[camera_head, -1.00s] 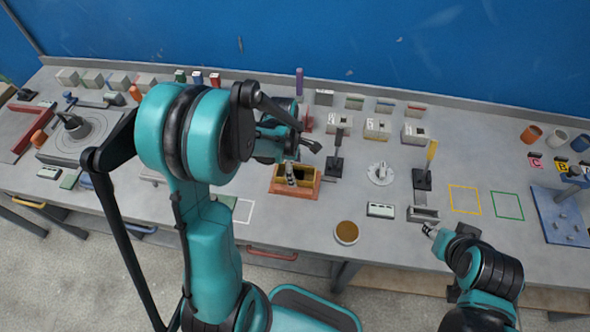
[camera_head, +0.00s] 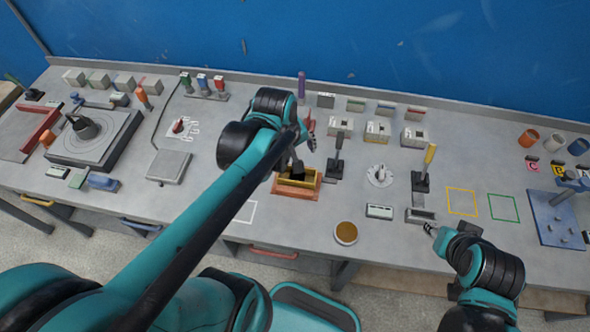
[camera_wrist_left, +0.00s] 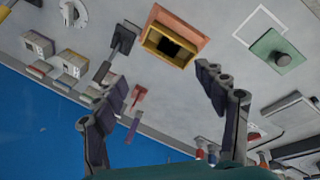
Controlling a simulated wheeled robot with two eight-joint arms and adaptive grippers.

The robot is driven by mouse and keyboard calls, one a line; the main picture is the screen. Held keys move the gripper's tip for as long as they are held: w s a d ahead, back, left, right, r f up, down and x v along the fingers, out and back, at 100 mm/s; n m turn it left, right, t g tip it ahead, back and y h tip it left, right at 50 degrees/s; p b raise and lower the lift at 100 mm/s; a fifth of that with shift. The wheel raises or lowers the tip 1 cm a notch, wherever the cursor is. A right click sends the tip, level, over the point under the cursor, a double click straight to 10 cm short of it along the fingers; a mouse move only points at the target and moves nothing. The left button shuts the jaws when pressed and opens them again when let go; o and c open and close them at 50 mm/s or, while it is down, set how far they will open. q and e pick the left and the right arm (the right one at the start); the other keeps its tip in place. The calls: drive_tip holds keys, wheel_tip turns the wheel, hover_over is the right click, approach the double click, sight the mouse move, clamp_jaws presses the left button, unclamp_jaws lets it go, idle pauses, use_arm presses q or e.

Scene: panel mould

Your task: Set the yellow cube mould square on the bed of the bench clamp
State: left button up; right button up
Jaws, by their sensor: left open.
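The yellow cube mould (camera_head: 298,176) is an open-topped box with a dark inside. It sits on an orange-brown plate (camera_head: 284,188), which may be the clamp bed; the wrist view shows the mould (camera_wrist_left: 168,46) on that plate (camera_wrist_left: 200,38) too. Its edges look roughly in line with the plate's; I cannot tell whether it is exactly square. A black-handled lever (camera_head: 338,148) stands just right of it. My left gripper (camera_head: 304,152) is open and empty behind the mould; its spread fingers (camera_wrist_left: 165,100) are apart from it. My right gripper (camera_head: 430,230) is at the front edge, its fingers too small to judge.
A second lever with a yellow handle (camera_head: 427,165) stands further right. A white knob dial (camera_head: 380,175) and a brown round dish (camera_head: 346,233) are near. Several grey blocks line the back. The marked yellow square (camera_head: 462,201) and green square (camera_head: 504,208) are empty.

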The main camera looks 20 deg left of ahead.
use_arm(q)
drive_tip(key=s+d+m+t, duration=0.1)
drive_tip(key=s+m+t, duration=0.1)
drive_tip(key=m, duration=0.3)
drive_tip(key=s+d+r+m+t, duration=0.1)
drive_tip(key=s+m, duration=0.3)
drive_tip(key=m, duration=0.2)
drive_tip(key=shift+d+r+t, duration=0.3)
drive_tip(key=shift+t, duration=0.1)
drive_tip(key=shift+w, duration=0.1)
wheel_tip(320, 180, down, 8)
drive_tip(key=b, duration=0.7)
drive_tip(key=shift+r+b, duration=0.2)
drive_tip(key=shift+b, duration=0.1)
